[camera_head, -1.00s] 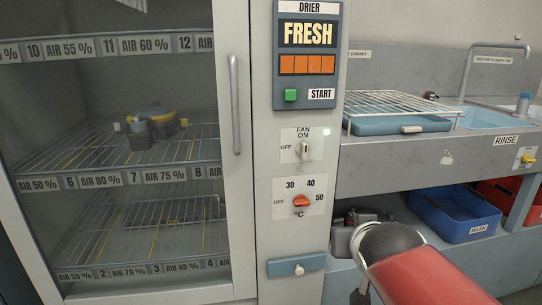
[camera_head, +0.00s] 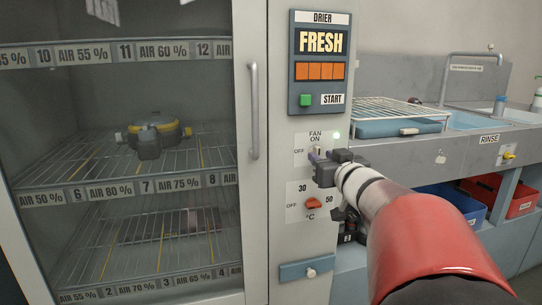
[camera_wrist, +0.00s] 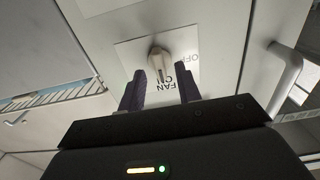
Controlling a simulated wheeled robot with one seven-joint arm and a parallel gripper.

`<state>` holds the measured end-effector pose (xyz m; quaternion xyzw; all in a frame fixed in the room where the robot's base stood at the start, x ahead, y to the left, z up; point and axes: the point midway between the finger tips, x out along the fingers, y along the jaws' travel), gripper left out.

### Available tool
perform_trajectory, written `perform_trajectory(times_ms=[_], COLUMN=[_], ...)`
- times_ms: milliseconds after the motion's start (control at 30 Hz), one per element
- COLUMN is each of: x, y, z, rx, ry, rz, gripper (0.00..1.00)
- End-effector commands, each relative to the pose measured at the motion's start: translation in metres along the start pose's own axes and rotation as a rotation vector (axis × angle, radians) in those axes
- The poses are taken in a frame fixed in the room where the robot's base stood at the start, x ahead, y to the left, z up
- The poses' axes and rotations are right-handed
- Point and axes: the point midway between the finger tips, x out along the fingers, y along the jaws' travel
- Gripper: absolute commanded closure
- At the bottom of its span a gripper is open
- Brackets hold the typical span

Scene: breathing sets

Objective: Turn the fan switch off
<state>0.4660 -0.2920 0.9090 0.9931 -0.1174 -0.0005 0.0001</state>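The fan switch (camera_head: 317,150) is a pale knob on a white plate marked FAN, ON and OFF, on the drier's front panel.
The red temperature knob (camera_head: 313,203) sits just below, and the green START button (camera_head: 306,100) above. The drier's door handle (camera_head: 254,110) sticks out to the left. A sink counter with a wire rack (camera_head: 385,109) stands to the right.

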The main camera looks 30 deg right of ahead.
Motion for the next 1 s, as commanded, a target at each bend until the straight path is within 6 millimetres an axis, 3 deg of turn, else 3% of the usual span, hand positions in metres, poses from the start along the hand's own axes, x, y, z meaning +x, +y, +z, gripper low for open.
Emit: perform_trajectory(times_ms=[200,467,733,1000], x=[0.019,0.021,0.021,0.021], y=[0.0,0.0,0.0,0.0], z=[0.0,0.0,0.0,0.0], rx=[0.0,0.001,0.001,-0.008], ry=[0.0,0.001,0.001,0.001], rz=[0.0,0.0,0.0,0.001], gripper=[0.66,0.66,0.99,1.0])
